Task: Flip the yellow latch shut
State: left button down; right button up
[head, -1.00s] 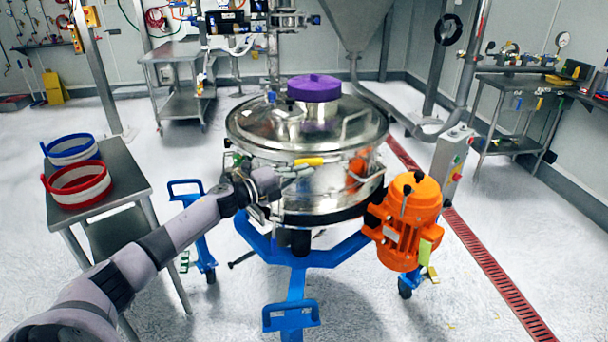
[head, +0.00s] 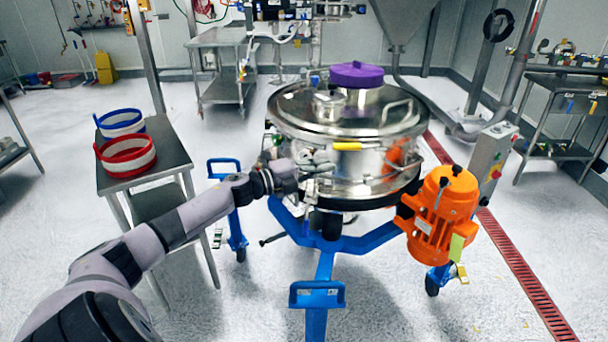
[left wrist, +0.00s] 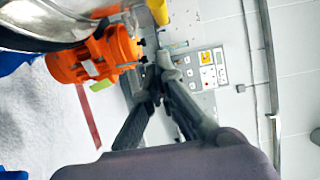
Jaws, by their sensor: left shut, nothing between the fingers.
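The yellow latch (head: 347,146) lies roughly level at the front rim of the round steel sifter (head: 330,118), below its lid. In the left wrist view, a yellow piece (left wrist: 158,12) at the top edge looks like the latch handle, just beyond the fingertips. My left gripper (head: 327,165) is shut and empty. It is left of and a little below the latch, in front of the sifter's side, apparently apart from the latch. Its closed fingers also show in the left wrist view (left wrist: 162,65). My right gripper is not in view.
An orange motor (head: 440,213) sits at the sifter's right front, by a control box (head: 492,158). A blue wheeled frame (head: 325,262) carries the sifter. A metal side table (head: 172,165) with red and blue ringed sieves (head: 125,156) stands left. Open floor lies in front.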

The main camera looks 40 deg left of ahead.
pick_arm(q)
jog(key=shift+a+r+b+v, duration=0.1)
jog(key=shift+b+v, duration=0.15)
jog(key=shift+v, duration=1)
jog(key=shift+a+r+b+v, duration=0.15)
jog(key=shift+b+v, duration=0.1)
jog(key=shift+v, duration=1)
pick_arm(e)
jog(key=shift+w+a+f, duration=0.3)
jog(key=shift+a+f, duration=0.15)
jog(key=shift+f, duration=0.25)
pick_arm(q)
jog(key=shift+w, duration=0.1)
